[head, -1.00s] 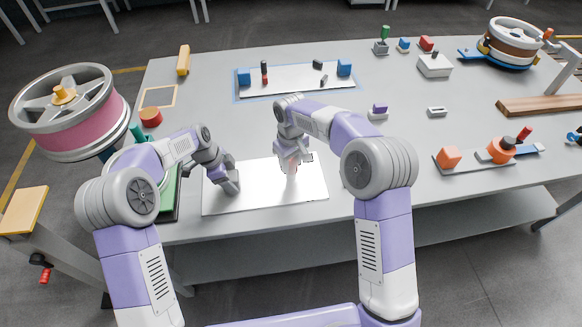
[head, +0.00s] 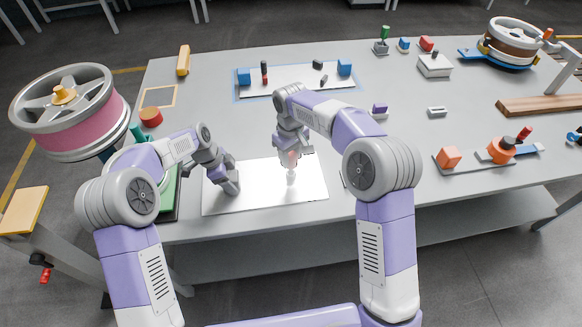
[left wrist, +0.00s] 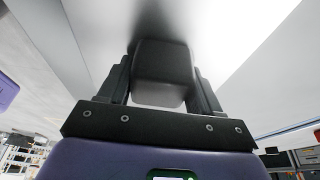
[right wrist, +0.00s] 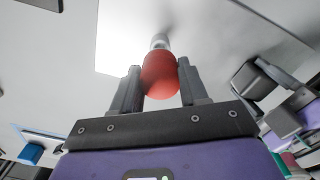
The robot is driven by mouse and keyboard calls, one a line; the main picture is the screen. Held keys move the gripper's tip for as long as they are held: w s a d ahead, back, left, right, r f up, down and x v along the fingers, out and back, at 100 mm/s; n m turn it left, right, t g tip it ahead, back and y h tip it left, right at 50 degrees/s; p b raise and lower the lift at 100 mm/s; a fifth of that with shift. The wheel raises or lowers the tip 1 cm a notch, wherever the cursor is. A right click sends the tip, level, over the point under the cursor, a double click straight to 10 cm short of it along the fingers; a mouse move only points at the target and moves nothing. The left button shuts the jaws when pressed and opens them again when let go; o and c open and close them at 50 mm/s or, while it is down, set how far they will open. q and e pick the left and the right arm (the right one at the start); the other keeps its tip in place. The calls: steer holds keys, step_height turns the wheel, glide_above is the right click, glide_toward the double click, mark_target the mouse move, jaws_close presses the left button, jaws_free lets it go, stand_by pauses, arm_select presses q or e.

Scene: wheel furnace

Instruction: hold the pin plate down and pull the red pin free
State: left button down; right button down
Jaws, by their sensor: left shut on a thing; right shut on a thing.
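The pin plate (head: 255,203) is a bright white sheet at the table's near edge. My left gripper (head: 230,184) is at the plate's left part, shut on a dark grey block (left wrist: 163,72), which is against the plate's white surface in the left wrist view. My right gripper (head: 292,158) is above the plate's right part, shut on the rounded red knob of the red pin (right wrist: 160,75). A pale grey cylinder (right wrist: 160,41) shows beyond the knob, towards the plate. I cannot tell whether the pin's lower end is clear of the plate.
Behind stands another white plate (head: 290,88) with blue blocks. A pink-banded wheel (head: 75,115) is at the left. The table between is mostly clear.

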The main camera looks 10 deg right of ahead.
mark_target(291, 155)
steer(key=shift+r, duration=1.85)
arm_select(q)
steer(key=shift+c, duration=0.6)
jaws_free()
steer(key=shift+r, duration=0.1)
steer(key=shift+v, duration=3.7)
steer(key=v, duration=1.2)
